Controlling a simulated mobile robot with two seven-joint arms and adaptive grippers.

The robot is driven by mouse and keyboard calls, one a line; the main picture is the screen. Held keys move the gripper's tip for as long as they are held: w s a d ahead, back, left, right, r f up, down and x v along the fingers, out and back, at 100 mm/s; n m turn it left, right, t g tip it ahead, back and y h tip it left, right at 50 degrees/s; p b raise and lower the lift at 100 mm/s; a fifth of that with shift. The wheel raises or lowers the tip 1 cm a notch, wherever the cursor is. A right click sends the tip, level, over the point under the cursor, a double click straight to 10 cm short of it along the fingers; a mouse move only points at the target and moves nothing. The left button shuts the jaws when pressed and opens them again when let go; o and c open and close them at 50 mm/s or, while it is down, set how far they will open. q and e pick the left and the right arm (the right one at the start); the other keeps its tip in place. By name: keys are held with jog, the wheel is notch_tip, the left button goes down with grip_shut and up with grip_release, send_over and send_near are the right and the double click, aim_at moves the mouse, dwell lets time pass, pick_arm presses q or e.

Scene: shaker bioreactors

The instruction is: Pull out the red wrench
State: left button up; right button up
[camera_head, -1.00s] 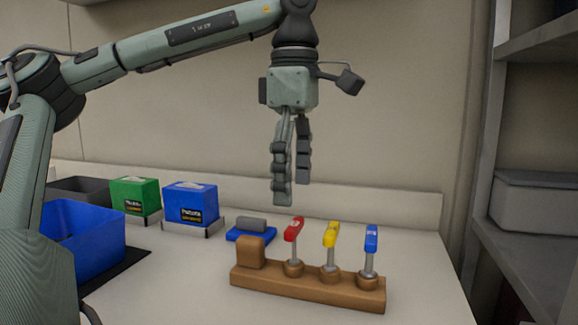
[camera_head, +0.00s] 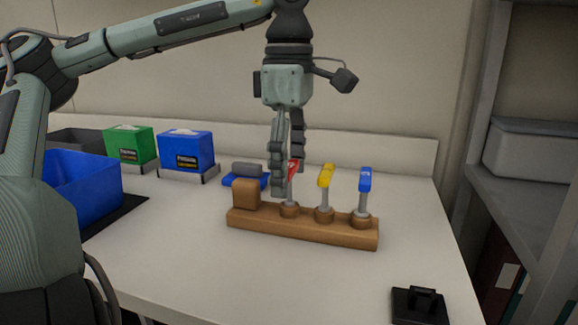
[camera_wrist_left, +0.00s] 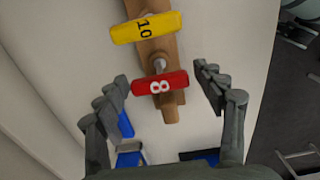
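The red wrench (camera_head: 293,171) stands upright in the wooden rack (camera_head: 345,233), its handle partly hidden behind a finger in the head view. In the left wrist view its red handle (camera_wrist_left: 159,83), marked 8, lies between the two fingers. My left gripper (camera_head: 288,175) points down at handle height with its fingers apart, one on each side. The yellow wrench (camera_head: 326,176) and blue wrench (camera_head: 365,180) stand to the right in the same rack. My right gripper is not in view.
A blue block with a grey top (camera_head: 247,172) lies behind the rack. Green (camera_head: 130,145) and blue (camera_head: 187,151) boxes and a blue bin (camera_head: 84,188) stand to the left. A black fixture (camera_head: 419,305) sits at the front right. The table front is clear.

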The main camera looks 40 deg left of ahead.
pick_arm(q)
jog(key=c, duration=0.9)
jog(key=shift+r, duration=0.1)
jog(key=shift+c, duration=0.2)
jog(key=shift+r, duration=0.1)
jog(key=shift+r+p, duration=0.5)
jog(key=shift+p, duration=0.05)
jog(key=shift+r, duration=0.25)
jog(key=shift+r+p, duration=0.45)
jog(key=shift+r, duration=0.05)
jog(key=shift+r, duration=0.15)
jog(key=shift+r, duration=1.35)
